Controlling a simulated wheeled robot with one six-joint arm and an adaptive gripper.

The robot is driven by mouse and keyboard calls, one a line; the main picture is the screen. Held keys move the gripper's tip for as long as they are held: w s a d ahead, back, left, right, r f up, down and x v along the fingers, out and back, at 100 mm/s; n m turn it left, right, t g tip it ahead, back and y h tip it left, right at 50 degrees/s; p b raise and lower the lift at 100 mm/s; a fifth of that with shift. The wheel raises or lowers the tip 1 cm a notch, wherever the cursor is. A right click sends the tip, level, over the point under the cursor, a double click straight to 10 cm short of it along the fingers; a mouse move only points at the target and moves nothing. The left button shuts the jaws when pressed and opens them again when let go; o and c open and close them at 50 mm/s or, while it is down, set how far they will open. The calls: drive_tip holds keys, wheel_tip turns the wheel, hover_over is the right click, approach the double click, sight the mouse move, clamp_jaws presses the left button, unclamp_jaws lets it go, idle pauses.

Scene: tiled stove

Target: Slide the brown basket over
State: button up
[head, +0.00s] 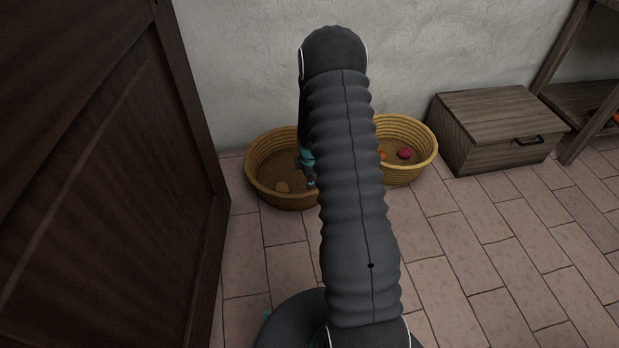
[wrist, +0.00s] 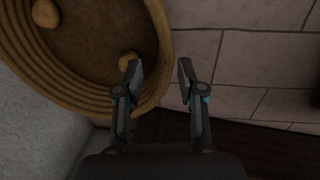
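The brown basket (head: 256,182), round and woven, stands on the floor by the wall in the head view, partly hidden behind my arm. A round tan item lies in it. In the wrist view the brown basket (wrist: 85,98) fills the upper left, with two tan round items inside. My gripper (wrist: 160,72) is open, its fingers apart. In the wrist view one finger overlaps the basket's inside and the other is just outside, with the rim between them. I cannot tell whether either finger touches it. In the head view my gripper is mostly hidden by the arm.
A yellow basket (head: 428,160) with a red item (head: 404,153) and an orange one stands to the right, partly behind my arm. A wooden chest (head: 497,125) and a shelf are farther right. A dark wooden panel (head: 110,190) rises at left. The tiled floor in front is clear.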

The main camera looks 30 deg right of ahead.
drive_tip(key=b, duration=0.1)
approach(308, 204)
drive_tip(key=f, duration=0.3)
drive_tip(key=w+f, duration=0.1)
drive_tip(key=f, duration=0.1)
drive_tip(key=shift+w+d+f, duration=0.15)
drive_tip(key=shift+d, duration=0.1)
idle(0.3)
clamp_jaws()
